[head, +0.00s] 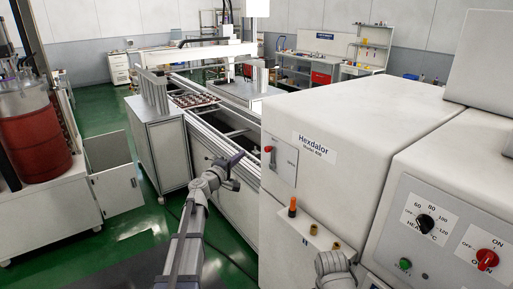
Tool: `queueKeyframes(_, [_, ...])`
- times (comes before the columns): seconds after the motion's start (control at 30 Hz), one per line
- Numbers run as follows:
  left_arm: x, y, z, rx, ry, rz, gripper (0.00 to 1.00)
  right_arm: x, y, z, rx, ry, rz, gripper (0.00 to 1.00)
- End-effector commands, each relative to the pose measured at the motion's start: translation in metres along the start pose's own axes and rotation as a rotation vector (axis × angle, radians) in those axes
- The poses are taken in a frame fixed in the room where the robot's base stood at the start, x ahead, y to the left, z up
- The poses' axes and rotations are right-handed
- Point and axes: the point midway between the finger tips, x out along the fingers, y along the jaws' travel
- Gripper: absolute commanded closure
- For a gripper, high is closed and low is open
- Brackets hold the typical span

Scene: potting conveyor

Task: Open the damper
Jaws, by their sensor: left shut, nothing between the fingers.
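The white Hexdalor machine (335,125) fills the right side of the head view. On its left front is a plate (283,170) with a small lever that ends in a red knob (268,149). The lever looks like the damper handle; the plate's small lettering is too small to read surely. My left gripper (238,157) is shut and empty. It appears just left of the red knob, with a gap between them in the picture. A grey part of my right arm shows at the bottom, but its gripper is not seen.
An orange-topped fitting (292,207) and brass fittings (313,229) stand on the machine's lower ledge. A black dial (425,223), green button (404,264) and red switch (487,258) are at right. The conveyor (199,121) runs behind my left gripper.

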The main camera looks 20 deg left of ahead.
Motion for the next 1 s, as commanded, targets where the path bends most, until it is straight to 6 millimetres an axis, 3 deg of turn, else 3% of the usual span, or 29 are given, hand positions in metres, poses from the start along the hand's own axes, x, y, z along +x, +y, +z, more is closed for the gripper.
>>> queueKeyframes(0.47, [0.006, 0.000, -0.003, -0.004, 0.004, 0.003, 1.00, -0.001, 0.000, 0.000, 0.000, 0.000, 0.000, 0.50])
queueKeyframes(1.0, [0.107, 0.001, -0.004, -0.003, 0.002, 0.002, 1.00, -0.007, 0.001, 0.000, 0.000, 0.000, 0.000, 0.50])
